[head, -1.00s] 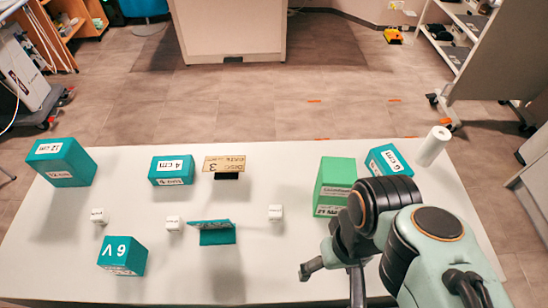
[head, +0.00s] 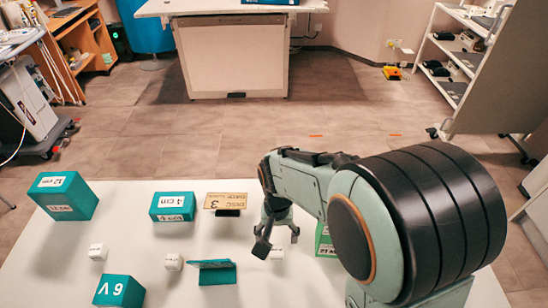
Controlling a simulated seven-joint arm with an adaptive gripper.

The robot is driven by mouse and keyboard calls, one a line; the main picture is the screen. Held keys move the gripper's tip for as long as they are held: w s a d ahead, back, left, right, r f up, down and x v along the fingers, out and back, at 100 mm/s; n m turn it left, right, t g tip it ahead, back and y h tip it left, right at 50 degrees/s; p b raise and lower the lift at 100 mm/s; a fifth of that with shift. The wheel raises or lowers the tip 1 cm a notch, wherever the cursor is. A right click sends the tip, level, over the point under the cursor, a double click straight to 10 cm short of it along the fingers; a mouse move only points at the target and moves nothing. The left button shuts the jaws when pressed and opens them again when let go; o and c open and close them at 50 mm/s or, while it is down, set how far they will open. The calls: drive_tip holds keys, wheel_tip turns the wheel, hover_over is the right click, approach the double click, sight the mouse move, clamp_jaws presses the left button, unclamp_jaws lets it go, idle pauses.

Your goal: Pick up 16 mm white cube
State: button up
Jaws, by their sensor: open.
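Three small white cubes with dark markings too small to read lie on the table in the head view. The left one (head: 98,252) is near the left edge, the middle one (head: 173,262) is left of the teal bracket, and the right one (head: 277,254) is right of it. My gripper (head: 279,241) is open with its fingers pointing down, in front of the table's far half and close to the right cube. One fingertip partly overlaps that cube in the picture. I cannot tell the height gap between them.
Teal blocks marked 12 cm (head: 66,196), 4 cm (head: 173,207) and V 6 (head: 119,290) stand on the white table (head: 60,282). A teal bracket (head: 216,273) and a tan DISC 3 card (head: 228,201) are near. A green block (head: 324,240) is mostly hidden by my arm.

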sight(277, 248)
wheel_tip(277, 248, down, 5)
drive_tip(key=shift+s+f, duration=0.1)
drive_tip(key=c, duration=1)
